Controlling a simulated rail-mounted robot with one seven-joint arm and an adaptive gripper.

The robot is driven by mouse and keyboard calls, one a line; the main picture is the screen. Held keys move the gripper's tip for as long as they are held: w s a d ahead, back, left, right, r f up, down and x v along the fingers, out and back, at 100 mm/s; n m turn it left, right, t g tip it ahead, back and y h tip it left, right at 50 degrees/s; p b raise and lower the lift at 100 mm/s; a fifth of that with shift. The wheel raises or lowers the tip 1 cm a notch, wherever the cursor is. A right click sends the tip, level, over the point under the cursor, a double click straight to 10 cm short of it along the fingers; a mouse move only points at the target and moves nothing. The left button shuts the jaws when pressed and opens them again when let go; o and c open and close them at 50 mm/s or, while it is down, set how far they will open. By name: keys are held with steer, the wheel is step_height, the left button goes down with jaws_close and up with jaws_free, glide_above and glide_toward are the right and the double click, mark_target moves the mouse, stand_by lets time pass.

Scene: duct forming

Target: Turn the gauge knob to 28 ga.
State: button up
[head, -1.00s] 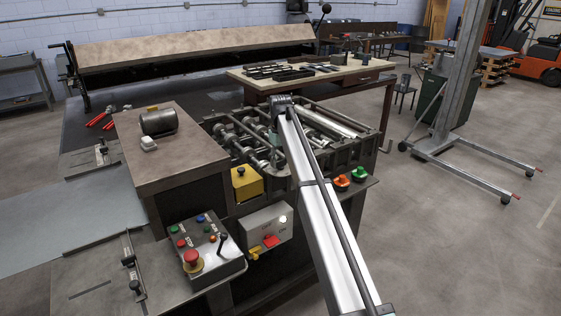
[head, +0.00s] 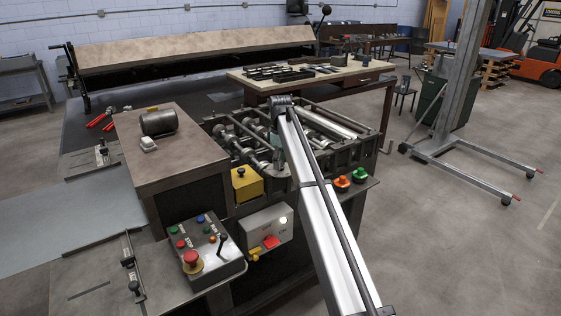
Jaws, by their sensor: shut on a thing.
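The roll-forming machine (head: 367,146) stands in the middle of the head view, with bare rollers and shafts in an open frame. My gripper (head: 281,168) points down at the near side of this frame, partly covered by my own arm. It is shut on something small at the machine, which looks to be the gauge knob. The knob itself and its scale are hidden behind my gripper and arm, so its setting cannot be read.
A yellow box (head: 247,184) with a black knob sits left of my gripper. Orange (head: 341,183) and green (head: 360,175) knobs sit to the right. A control box (head: 206,254) with an emergency stop and a grey switch box (head: 269,232) are in front. Open floor lies right.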

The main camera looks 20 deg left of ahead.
steer(key=shift+s+f, duration=0.1)
steer(key=shift+f, duration=0.05)
steer(key=o, duration=1.2)
steer(key=shift+c, duration=0.2)
steer(key=shift+r, duration=0.35)
step_height(320, 180, up, 12)
steer(key=shift+f, duration=0.25)
